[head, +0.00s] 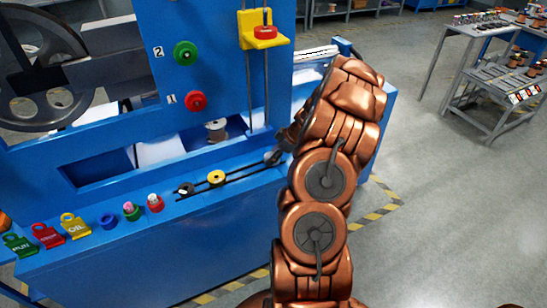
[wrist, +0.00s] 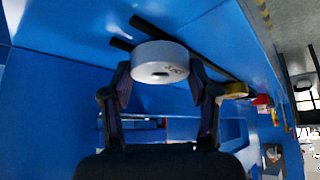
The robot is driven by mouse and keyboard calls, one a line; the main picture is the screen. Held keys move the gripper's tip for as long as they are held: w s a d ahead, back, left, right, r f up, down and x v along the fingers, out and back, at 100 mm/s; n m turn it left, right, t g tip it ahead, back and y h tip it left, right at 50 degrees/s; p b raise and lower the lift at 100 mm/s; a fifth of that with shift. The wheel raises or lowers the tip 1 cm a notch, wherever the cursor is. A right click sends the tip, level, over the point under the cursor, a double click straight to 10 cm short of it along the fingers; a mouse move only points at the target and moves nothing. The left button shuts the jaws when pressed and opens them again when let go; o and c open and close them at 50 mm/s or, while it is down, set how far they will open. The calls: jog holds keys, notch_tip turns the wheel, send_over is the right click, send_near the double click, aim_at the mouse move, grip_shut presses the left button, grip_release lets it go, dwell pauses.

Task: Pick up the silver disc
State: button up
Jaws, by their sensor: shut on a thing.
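The silver disc (wrist: 160,58) sits between the two fingers of my gripper (wrist: 160,80) in the wrist view. It is pale grey with a small dark centre hole and dark lettering on its rim. My gripper is shut on it, one finger on each side. The disc is by the end of two black rails; I cannot tell whether it still touches them. In the head view my gripper (head: 279,153) is at the right end of the rails, and the disc is small and mostly hidden there.
A yellow disc (head: 216,177) and a dark disc (head: 186,188) sit on the rails to the left. A silver spool (head: 215,130) stands in the recess behind.

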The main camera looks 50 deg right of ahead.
aim_at(267, 155)
notch_tip(267, 155, up, 2)
jog(key=shift+r+b, duration=0.2)
jog(key=shift+b, duration=0.15)
jog(key=shift+s+r, duration=0.1)
jog(key=shift+r, duration=0.25)
jog(key=s+a+r+b, duration=0.1)
jog(key=s+a+b, duration=0.2)
jog(key=s+a, duration=0.7)
jog(key=shift+s+r, duration=0.15)
jog(key=shift+s, duration=0.95)
